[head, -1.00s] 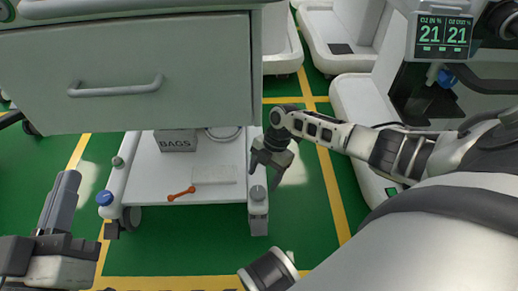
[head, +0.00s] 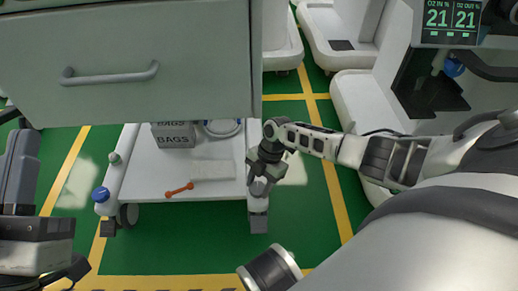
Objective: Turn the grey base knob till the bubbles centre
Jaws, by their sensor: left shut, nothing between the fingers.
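The grey base knob (head: 258,187) sits on the front right corner of the cart's white base (head: 225,188). My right gripper (head: 263,172) is down at this knob, its fingers at the knob's top and partly hiding it. I cannot tell whether they are closed on it. My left gripper (head: 18,170) is at the left edge, shut and empty, well away from the knob. No bubbles can be made out. A pale flat plate (head: 212,170) lies on the base, too small to read.
A blue knob (head: 101,194) is at the base's front left corner, with a grey-green one (head: 114,158) behind it. An orange tool (head: 179,189) and a BAGS box (head: 174,134) are on the base. A drawer front (head: 130,65) overhangs it. Another cart (head: 365,110) stands right.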

